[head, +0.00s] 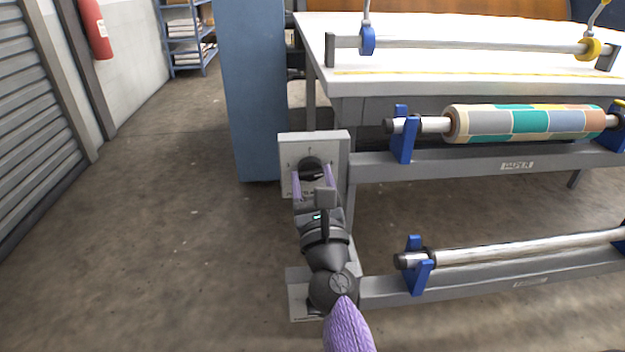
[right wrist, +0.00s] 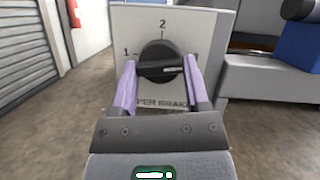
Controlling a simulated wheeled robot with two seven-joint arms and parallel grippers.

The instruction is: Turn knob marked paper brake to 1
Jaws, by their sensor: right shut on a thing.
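The black paper brake knob (right wrist: 158,54) sits on a pale grey panel (right wrist: 205,18) marked 1 at left, 2 at top and a partly hidden figure at right. Below it the lettering reads "PER BRAKE", its start hidden by a finger. The knob's grip bar lies nearly level, with a white line on its right half pointing right. My right gripper (right wrist: 160,68) has its two purple fingers at the bar's two ends, shut on it. In the head view the knob (head: 310,163) shows just beyond the right gripper (head: 314,176). My left gripper is not in view.
A patterned paper roll (head: 525,122) lies on the rail right of the panel, with a bare metal roller (head: 520,248) below. A lower panel (head: 297,278) is partly hidden by my arm. A blue cabinet (head: 252,90) stands behind. The floor at left is free.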

